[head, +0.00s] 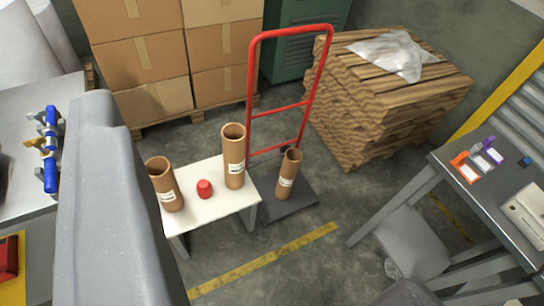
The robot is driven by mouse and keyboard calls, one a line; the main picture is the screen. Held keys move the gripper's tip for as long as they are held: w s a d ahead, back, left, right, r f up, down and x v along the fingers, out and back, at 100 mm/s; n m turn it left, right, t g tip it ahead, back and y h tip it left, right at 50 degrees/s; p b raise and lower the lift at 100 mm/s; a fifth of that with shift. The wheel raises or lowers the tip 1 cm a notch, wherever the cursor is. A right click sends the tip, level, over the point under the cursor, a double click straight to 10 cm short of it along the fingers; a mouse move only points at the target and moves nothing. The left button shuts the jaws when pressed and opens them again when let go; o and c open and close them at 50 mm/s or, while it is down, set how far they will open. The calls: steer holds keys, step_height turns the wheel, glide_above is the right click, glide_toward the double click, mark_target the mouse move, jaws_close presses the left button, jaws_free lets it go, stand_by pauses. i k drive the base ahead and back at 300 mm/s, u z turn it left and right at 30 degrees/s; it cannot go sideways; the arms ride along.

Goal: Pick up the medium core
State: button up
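Three brown cardboard cores with white labels stand upright. A wide, shorter core (164,185) is at the left of a small white table (212,212). A taller core (234,155) stands at that table's right back corner. A thinner core (288,174) stands on the dark base plate of a red hand truck. The label text is too small to read, so I cannot tell for sure which is the medium one. A large grey part of my arm fills the left foreground. My gripper's fingertips cannot be made out, and nothing is seen held.
A red object (204,188) sits between the two table cores. The red hand truck (252,75) rises behind. Cardboard boxes (140,58) and a brown stack (370,105) close off the back. Workbenches stand left and right (490,205). The floor in front is clear, with a yellow line (265,258).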

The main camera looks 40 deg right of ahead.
mark_target(233, 135)
steer(key=z, duration=0.2)
steer(key=i, duration=1)
steer(key=u, duration=0.1)
